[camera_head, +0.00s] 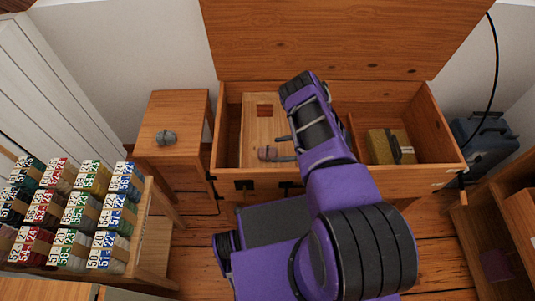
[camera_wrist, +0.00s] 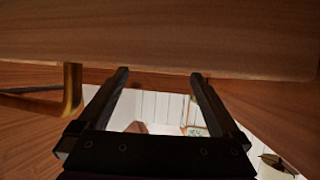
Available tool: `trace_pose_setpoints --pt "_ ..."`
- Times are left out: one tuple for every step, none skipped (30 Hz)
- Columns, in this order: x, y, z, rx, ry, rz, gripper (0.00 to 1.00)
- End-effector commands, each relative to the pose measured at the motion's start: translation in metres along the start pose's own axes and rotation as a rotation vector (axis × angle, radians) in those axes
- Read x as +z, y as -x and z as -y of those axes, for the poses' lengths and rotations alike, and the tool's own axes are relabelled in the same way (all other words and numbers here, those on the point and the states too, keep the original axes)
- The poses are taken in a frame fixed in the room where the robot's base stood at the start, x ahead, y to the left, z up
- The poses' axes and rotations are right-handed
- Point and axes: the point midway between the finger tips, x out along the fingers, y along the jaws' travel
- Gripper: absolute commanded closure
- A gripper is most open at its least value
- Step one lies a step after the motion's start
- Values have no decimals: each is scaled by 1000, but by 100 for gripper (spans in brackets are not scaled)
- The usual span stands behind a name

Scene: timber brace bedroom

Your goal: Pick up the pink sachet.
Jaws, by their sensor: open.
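A small dull pink item (camera_head: 268,153), which looks like the sachet, lies in the left part of the open wooden chest (camera_head: 228,140), on or by a pale wooden tray (camera_head: 256,128). My gripper (camera_head: 280,148) is open and reaches left over the chest, its fingertips close to the right end of the pink item. Whether they touch cannot be told. In the wrist view my gripper (camera_wrist: 158,75) has its two fingers apart. A small brownish shape (camera_wrist: 137,127) shows low between them, too unclear to name.
The raised lid (camera_head: 350,40) stands behind the chest. A yellowish box (camera_head: 390,147) sits in its right part. A blue case (camera_head: 485,138) stands right.

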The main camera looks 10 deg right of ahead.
Motion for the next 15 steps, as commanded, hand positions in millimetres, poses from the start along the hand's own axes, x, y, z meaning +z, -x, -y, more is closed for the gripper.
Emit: trace_pose_setpoints --pt "4 -10 0 -5 2 0 0" --pt "4 -15 0 -6 1 1 0" --pt "5 -21 -1 -4 0 0 0" --pt "4 -25 -1 -4 1 -1 0" --pt "4 -29 -1 -5 2 -1 0" --pt "3 -33 -2 -3 2 -1 0" --pt "3 -36 -2 -2 2 -1 0" --pt "3 -37 -2 -2 2 0 0" --pt "3 -39 -2 -2 1 0 0" --pt "3 -40 -2 -1 1 0 0" --pt "3 -40 -2 -1 1 0 0" --pt "3 -40 -2 -1 1 0 0" --pt "3 -40 -2 -1 1 0 0" --pt "3 -40 -2 -1 1 0 0" --pt "3 -40 -2 -1 1 0 0"
